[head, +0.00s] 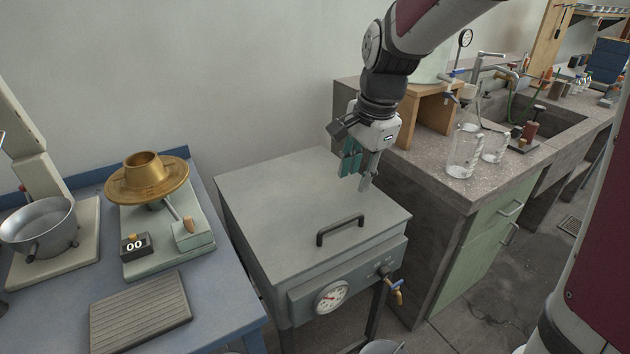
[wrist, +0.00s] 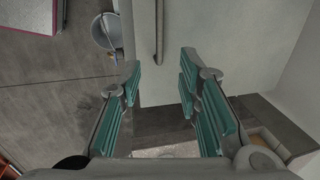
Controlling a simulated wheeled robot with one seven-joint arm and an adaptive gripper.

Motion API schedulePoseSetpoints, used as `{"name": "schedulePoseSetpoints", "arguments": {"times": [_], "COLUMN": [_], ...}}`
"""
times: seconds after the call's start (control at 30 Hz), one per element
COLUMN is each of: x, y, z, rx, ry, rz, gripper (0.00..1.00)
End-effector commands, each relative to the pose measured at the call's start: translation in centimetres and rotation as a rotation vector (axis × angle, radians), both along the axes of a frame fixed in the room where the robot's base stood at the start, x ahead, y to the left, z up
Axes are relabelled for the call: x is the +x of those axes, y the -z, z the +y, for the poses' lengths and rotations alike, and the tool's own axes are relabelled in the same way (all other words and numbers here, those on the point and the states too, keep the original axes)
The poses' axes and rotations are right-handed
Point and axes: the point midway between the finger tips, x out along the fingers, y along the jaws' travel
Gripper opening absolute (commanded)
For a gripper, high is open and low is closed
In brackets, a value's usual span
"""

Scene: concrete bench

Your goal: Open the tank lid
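The tank (head: 265,270) is a grey metal box between the blue table and the concrete bench. Its flat grey lid (head: 270,195) lies shut on top. A dark bar handle (head: 340,229) stands near the lid's front edge. My gripper (head: 358,172) is above the right part of the lid, behind the handle and apart from it, pointing down. In the wrist view my gripper (wrist: 160,76) shows two teal-padded fingers spread wide with nothing between them. The handle (wrist: 160,32) appears there beyond the fingertips, over the pale lid (wrist: 205,28).
A dial gauge (head: 331,297) and a blue-handled tap (head: 393,287) are on the tank's front. The concrete bench (head: 430,170) with glass jars (head: 465,150) stands close on the right. A blue table (head: 225,290) with a scale and brass piece (head: 148,178) is left.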

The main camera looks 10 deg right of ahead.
Motion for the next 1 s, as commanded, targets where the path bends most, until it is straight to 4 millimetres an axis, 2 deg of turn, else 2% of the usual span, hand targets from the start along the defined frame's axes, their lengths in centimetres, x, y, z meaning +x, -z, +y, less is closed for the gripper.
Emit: {"name": "schedulePoseSetpoints", "arguments": {"times": [0.17,0.5,0.7,1.0], "x": [0.3,1.5,2.1,2.5], "y": [2.0,8.5,11.6,13.4], "z": [0.1,0.5,0.7,0.8], "rx": [0.001,0.001,0.001,0.000], "ry": [0.002,0.001,0.000,0.000], "rz": [0.005,0.005,0.003,0.001], "gripper": [0.31,0.31,0.31,0.31]}}
